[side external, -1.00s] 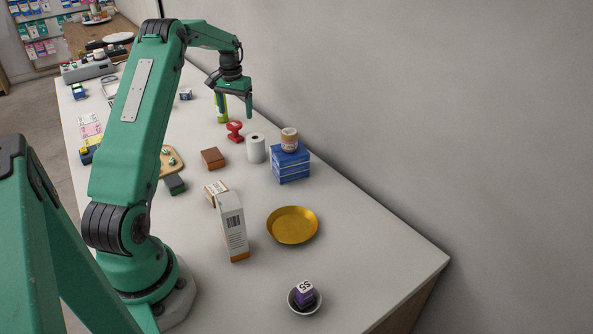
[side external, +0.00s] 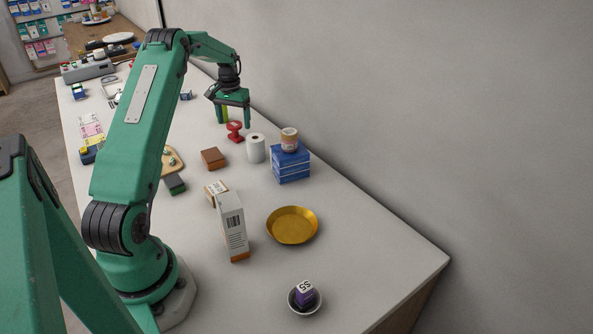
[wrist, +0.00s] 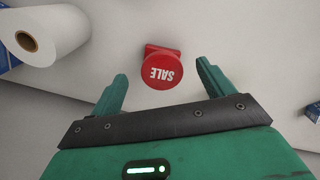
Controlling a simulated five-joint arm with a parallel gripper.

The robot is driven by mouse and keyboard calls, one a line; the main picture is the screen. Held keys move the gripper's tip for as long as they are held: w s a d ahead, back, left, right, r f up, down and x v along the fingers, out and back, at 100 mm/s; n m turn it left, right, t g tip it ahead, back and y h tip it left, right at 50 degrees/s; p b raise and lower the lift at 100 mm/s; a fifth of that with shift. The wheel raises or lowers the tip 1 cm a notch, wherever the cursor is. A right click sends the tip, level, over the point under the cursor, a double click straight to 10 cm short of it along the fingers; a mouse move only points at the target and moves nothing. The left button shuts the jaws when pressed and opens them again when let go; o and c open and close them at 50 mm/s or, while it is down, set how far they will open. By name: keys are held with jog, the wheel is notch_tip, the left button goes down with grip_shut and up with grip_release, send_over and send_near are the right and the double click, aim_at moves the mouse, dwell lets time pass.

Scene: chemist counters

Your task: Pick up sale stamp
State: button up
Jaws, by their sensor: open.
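The red sale stamp (side external: 235,131) stands on the white counter, left of the paper roll in the side view. In the wrist view its round top with the word SALE (wrist: 163,70) shows just beyond my fingertips, near the middle between them. My gripper (side external: 233,124) is open and empty, pointing down over the stamp, with its fingers spread. In the wrist view both green fingers (wrist: 161,80) show, one on each side of the stamp and apart from it. In the side view the fingers partly overlap the stamp's surroundings, so the exact height is hard to tell.
A white paper roll (side external: 256,149) stands close by on the right. Beyond it is a blue box (side external: 291,165) with a jar (side external: 289,139) on top. A brown box (side external: 213,158) lies nearer. The wall runs along the back.

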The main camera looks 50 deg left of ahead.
aim_at(234, 124)
jog(key=shift+w+a+f, duration=0.1)
jog(key=shift+a+f, duration=0.05)
jog(key=shift+f, duration=2.3)
jog(key=c, duration=1)
jog(key=shift+r, duration=0.2)
jog(key=shift+r, duration=0.6)
jog(key=r, duration=0.1)
jog(key=d+r, duration=0.1)
jog(key=r, duration=0.1)
jog(key=shift+w+r, duration=0.1)
jog(key=shift+w, duration=0.1)
jog(key=w+d+r, duration=0.1)
jog(key=d+r, duration=0.1)
jog(key=d, duration=0.1)
jog(key=d+r, duration=0.2)
jog(key=d, duration=0.2)
jog(key=w+d+r, duration=0.1)
jog(key=d+r, duration=0.1)
jog(key=d, duration=0.1)
jog(key=shift+w+d+r, duration=0.15)
jog(key=shift+w, duration=0.15)
